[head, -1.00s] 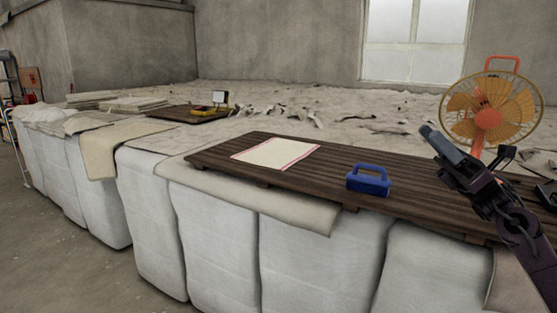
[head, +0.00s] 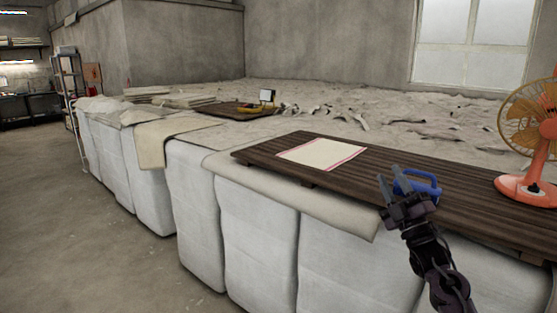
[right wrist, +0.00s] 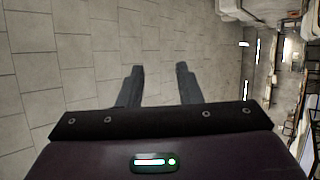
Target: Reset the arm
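My right gripper (head: 388,181) is in front of the wooden slat board, beside the blue-handled brush (head: 424,184), which it partly hides in the head view. In the right wrist view its two fingers (right wrist: 159,86) stand apart with nothing between them, so it is open and empty. A cream cloth with a red border (head: 321,153) lies flat on the dark slatted board (head: 455,196). My left gripper is in neither view.
An orange fan (head: 527,186) stands at the board's right end. White wrapped bales (head: 258,245) form the front of the work surface. A beige mat (head: 300,203) hangs over their edge. Open grey floor (head: 90,235) lies to the left.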

